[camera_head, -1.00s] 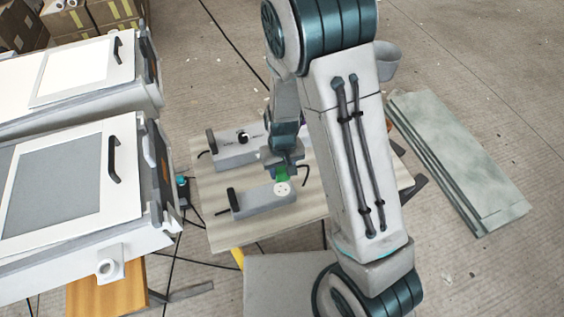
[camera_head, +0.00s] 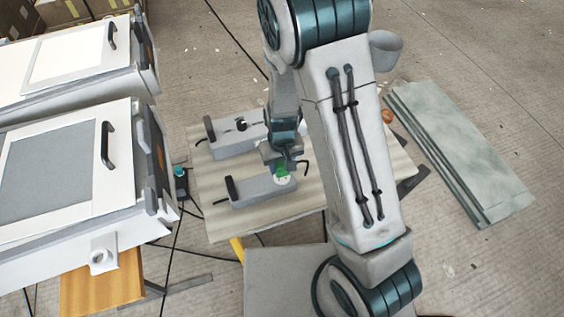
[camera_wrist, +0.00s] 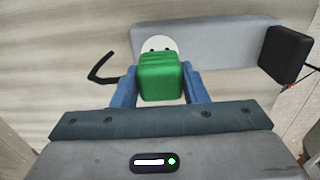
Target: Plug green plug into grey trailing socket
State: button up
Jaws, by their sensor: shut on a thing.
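My gripper (camera_wrist: 160,88) is shut on the green plug (camera_wrist: 160,78), with one blue finger on each side. In the head view the green plug (camera_head: 281,169) is partly hidden by my gripper (camera_head: 283,160). The nearer grey trailing socket (camera_head: 262,189) lies on the wooden board, with a round white socket face (camera_head: 284,181) at its right end. In the wrist view the grey socket body (camera_wrist: 225,45) lies beyond the plug, and the white face (camera_wrist: 158,44) is partly covered by it. Two dark holes show above the plug. I cannot tell whether the plug touches the face.
A second grey trailing socket (camera_head: 236,138) with a black plug lies farther back on the board (camera_head: 215,228). A black block (camera_wrist: 286,55) stands at the near socket's end. White cabinets (camera_head: 75,180) stand left; greenish slabs (camera_head: 460,155) lie right.

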aim_at(282, 171)
jog(key=shift+f+b, duration=0.4)
jog(key=shift+f, duration=0.5)
jog(key=shift+s+f+b, duration=0.1)
jog(key=shift+f+b, duration=0.5)
jog(key=shift+b, duration=0.2)
dwell(1.6)
jog(key=o, duration=1)
notch_tip(282, 171, up, 14)
dwell(0.5)
